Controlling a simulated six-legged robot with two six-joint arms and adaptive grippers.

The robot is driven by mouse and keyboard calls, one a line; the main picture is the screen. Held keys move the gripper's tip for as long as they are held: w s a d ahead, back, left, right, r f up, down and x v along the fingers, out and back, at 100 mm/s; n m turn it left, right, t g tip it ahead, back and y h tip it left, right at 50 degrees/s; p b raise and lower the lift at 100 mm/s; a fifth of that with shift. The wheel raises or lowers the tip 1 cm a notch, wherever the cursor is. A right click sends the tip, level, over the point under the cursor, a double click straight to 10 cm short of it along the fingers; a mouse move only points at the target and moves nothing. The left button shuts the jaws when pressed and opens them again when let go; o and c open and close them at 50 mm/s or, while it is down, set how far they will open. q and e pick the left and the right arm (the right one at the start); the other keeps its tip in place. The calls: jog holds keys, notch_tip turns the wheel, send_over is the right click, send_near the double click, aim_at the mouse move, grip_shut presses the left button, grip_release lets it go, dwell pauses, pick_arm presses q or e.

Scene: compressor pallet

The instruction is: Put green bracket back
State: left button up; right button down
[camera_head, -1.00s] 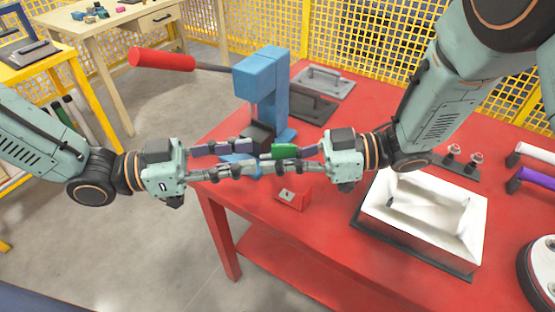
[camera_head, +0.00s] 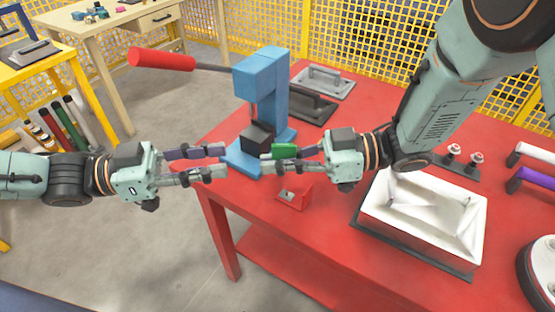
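The green bracket (camera_head: 284,151) is a small green piece at the fingers of my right gripper (camera_head: 270,160). The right gripper is shut on it and points left, above the red table in front of the blue press. Part of the bracket is hidden by the fingers. My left gripper (camera_head: 224,161) is open and empty.
The blue lever press (camera_head: 262,80) with a red handle (camera_head: 162,60) stands behind the grippers. A red block (camera_head: 294,196) lies on the red table (camera_head: 330,225). A white open tray (camera_head: 425,215) sits to the right. Beyond it are studs and coloured handles.

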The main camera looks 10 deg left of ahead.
pick_arm(q)
notch_tip(320, 180, down, 18)
jog(key=s+d+n+g+y, duration=0.1)
jog(key=s+d+n+y, duration=0.15)
jog(key=n+y, duration=0.7)
jog(key=s+a+f+n+g+y, duration=0.2)
jog(key=s+a+f+y, duration=0.1)
jog(key=s+f, duration=0.3)
jog(key=s+a+f+n+g+y, duration=0.2)
jog(key=s+a+f+g+y, duration=0.1)
jog(key=s, duration=0.7)
notch_tip(320, 180, down, 3)
jog(key=shift+s+a+r+n+y, duration=0.1)
jog(key=shift+s+a+n+y, duration=0.25)
jog(key=shift+a+y, duration=0.55)
jog(key=shift+a+h, duration=0.2)
jog(key=shift+h, duration=0.05)
